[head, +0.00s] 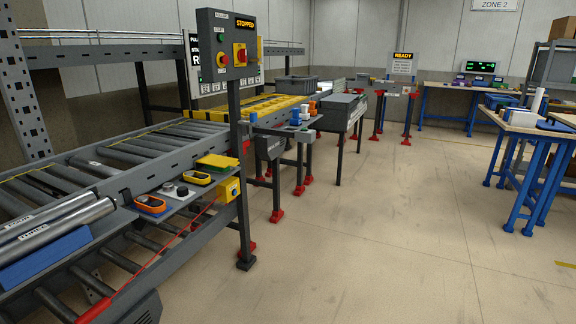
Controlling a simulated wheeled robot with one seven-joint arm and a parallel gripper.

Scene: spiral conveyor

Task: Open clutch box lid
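No label in view names the clutch box, so I cannot tell for sure which thing it is. A grey box with a flat top (342,112) stands on dark legs beyond the control post, near the middle of the head view. Its top looks closed. A grey box (270,146) also hangs under the conveyor edge behind the post. A small yellow box (229,189) is fixed below the side shelf. My gripper is not in view.
A roller conveyor (120,165) fills the left, with a side shelf (175,200) holding small parts. A control post (243,180) with a "STOPPED" display (245,24) rises beside it. Blue-legged benches (530,130) stand right. The floor (370,230) at centre and right is clear.

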